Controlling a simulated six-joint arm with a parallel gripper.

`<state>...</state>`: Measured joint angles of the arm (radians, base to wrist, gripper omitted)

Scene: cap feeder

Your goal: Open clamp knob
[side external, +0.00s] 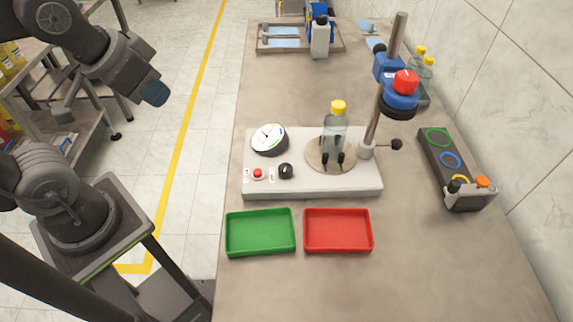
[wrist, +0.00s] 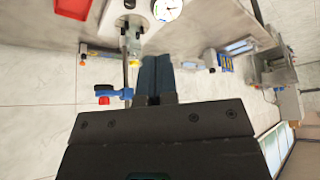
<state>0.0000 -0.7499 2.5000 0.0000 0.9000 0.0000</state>
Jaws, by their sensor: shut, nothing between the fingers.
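A clear bottle with a yellow cap (side external: 337,122) stands upright on the round plate of the white base unit (side external: 310,188), between black clamp posts. A black rotary knob (side external: 285,171) sits on the base's front, beside a red button (side external: 258,173). A black ball-ended lever (side external: 396,144) sticks out from the column's foot. A blue head with a red top knob (side external: 405,80) is on the column. I cannot tell which knob is the clamp's. My gripper (side external: 153,93) is shut and empty, far left of the unit; its fingers show in the wrist view (wrist: 155,75).
A round gauge (side external: 269,139) is on the base. A green tray (side external: 260,232) and a red tray (side external: 338,230) lie in front. A dark control box (side external: 450,165) stands right. A white bottle (side external: 319,38) and a shallow tray are behind. Floor separates my arm from the table.

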